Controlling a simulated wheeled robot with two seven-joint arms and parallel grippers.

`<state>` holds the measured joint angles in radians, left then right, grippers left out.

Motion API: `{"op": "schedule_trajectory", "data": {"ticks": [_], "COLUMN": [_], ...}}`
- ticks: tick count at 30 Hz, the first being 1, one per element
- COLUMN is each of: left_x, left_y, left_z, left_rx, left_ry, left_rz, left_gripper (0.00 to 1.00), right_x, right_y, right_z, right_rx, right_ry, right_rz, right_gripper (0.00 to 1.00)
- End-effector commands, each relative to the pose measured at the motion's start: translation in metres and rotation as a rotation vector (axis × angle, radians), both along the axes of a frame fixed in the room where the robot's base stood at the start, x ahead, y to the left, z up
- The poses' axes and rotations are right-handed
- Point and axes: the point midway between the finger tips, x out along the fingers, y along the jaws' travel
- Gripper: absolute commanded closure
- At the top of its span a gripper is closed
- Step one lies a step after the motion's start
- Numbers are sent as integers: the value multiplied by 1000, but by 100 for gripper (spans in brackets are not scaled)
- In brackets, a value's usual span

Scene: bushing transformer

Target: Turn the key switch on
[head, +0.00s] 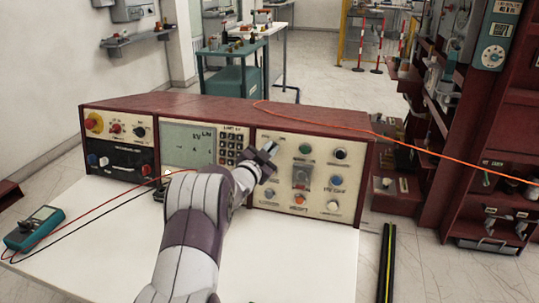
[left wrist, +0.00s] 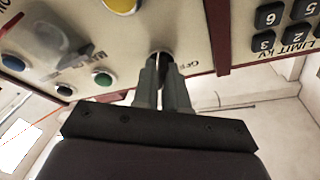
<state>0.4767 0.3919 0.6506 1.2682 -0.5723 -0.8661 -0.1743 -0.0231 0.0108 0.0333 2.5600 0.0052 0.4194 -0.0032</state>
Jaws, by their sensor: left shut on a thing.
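The console's right panel (head: 320,185) carries the controls. My left gripper (head: 262,157) is at this panel's upper left corner and covers the key switch in the head view. In the left wrist view, my left gripper (left wrist: 162,72) points at the panel, its two fingers close together around a small key switch (left wrist: 160,56). Most of the key switch is hidden by the fingers; a thin strip shows between them. Lettering that seems to read OFF (left wrist: 178,22) is printed beside it. The key's turn angle cannot be told. My right gripper is not in view.
A green button (left wrist: 102,78) and a black one (left wrist: 63,89) sit beside the fingers. A keypad (head: 231,149) and screen (head: 188,144) are left of the gripper. A teal meter (head: 34,228) with leads lies on the white tabletop (head: 300,255). An orange cable (head: 400,141) crosses the console top.

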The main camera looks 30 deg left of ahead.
Motion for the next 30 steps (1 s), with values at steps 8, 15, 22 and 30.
{"op": "schedule_trajectory", "data": {"ticks": [8,15,22,30], "left_x": [0,0,0,0], "left_y": [1,1,1,0], "left_z": [-1,-1,0,0], "left_rx": [130,177,186,185], "left_ry": [33,45,47,46], "left_rz": [-32,-43,-45,-46], "left_gripper": [100,100,100,75], "right_x": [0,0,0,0], "right_y": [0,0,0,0], "right_z": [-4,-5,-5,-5], "right_rx": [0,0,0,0], "right_ry": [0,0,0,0], "right_rz": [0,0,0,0], "right_gripper": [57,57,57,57]}}
